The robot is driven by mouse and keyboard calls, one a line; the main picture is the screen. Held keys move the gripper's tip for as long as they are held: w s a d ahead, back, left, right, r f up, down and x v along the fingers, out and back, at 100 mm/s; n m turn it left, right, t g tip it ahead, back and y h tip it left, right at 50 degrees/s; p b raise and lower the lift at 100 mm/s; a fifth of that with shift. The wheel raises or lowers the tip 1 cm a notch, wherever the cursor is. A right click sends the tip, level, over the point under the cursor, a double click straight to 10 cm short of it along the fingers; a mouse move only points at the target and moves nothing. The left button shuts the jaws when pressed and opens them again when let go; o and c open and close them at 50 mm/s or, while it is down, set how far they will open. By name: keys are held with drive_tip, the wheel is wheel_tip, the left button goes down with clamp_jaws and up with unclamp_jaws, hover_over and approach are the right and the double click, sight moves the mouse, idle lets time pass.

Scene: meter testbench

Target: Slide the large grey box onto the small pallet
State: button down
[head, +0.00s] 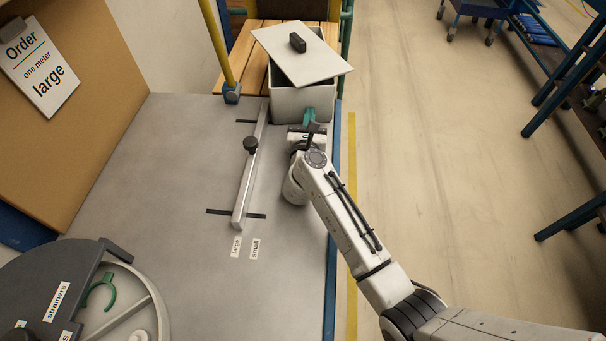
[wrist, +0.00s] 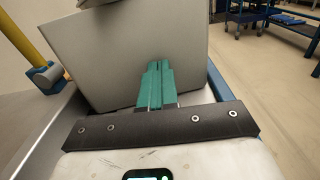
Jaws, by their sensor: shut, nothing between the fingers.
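The large grey box (head: 287,104) stands at the far end of the grey bench, at its edge with the small slatted wooden pallet (head: 245,60). Much of the box appears to be over the pallet. Its lid (head: 302,55), with a black knob, lies askew on top and leaves a dark gap. My gripper (head: 309,115) is shut, with its green fingers against or very near the box's near face. In the wrist view the shut fingers (wrist: 157,83) point at the box's plain grey side (wrist: 120,60); I cannot tell whether they touch.
A metal guide rail (head: 249,175) with a black knob lies left of my arm. A yellow post (head: 217,45) on a blue foot stands at the bench's far left corner. A round strainers unit (head: 60,300) fills the near left. Open floor lies right.

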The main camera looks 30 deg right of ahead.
drive_tip(key=b+x, duration=0.3)
drive_tip(key=x, duration=0.4)
drive_tip(key=b+x, duration=0.3)
drive_tip(key=x, duration=0.4)
drive_tip(key=shift+w+f, duration=0.15)
drive_tip(key=shift+f, duration=0.1)
drive_tip(key=shift+w+d+r, duration=0.1)
drive_tip(key=shift+w+d, duration=0.2)
